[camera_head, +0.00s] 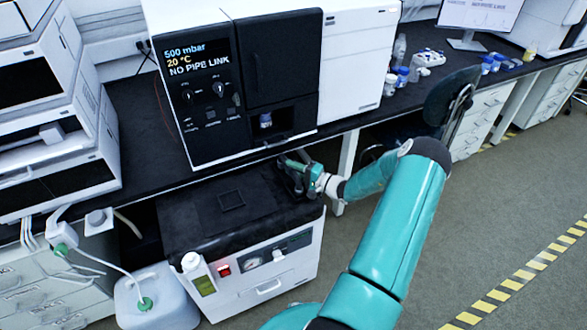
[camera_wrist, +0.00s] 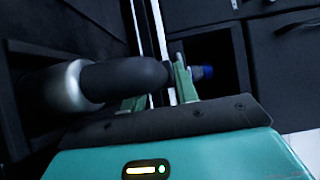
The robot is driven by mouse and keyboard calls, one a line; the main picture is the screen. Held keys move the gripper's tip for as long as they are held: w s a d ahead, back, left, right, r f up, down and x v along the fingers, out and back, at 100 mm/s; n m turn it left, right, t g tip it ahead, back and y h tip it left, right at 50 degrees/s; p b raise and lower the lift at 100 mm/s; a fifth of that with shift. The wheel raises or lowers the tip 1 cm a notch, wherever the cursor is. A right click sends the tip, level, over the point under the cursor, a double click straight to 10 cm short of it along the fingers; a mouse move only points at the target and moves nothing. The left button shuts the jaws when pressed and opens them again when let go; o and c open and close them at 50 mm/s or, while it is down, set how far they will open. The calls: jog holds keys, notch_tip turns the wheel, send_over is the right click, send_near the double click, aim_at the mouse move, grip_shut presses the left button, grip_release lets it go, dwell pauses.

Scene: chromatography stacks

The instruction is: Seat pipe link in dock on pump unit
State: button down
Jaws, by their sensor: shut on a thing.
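The pump unit (camera_head: 295,262) is a white box with a black top, a gauge and a red switch, standing low under the bench. A dark square outline (camera_head: 231,199) shows on its top; I cannot tell whether this is the dock. My gripper (camera_head: 303,176) is above the pump unit's back right corner, close to the bench edge. In the wrist view my gripper (camera_wrist: 160,88) is shut on the pipe link (camera_wrist: 118,82), a dark rounded piece with a silver collar at the left. Its far end is hidden. In the head view the link is hard to make out.
The instrument above (camera_head: 215,110) shows "NO PIPE LINK"; a blue-capped vial (camera_head: 265,120) sits in its recess. The black bench edge (camera_head: 240,162) overhangs close to my gripper. A white canister (camera_head: 155,300) with tubing stands left of the pump unit. Open floor lies to the right.

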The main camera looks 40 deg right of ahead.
jog(key=shift+f, duration=0.25)
jog(key=c, duration=1)
grip_release()
jog(key=shift+f, duration=0.1)
jog(key=shift+s, duration=0.1)
jog(key=v, duration=1.3)
jog(key=shift+s+d+r, duration=0.15)
jog(key=shift+s+r, duration=0.1)
jog(key=shift+r, duration=0.05)
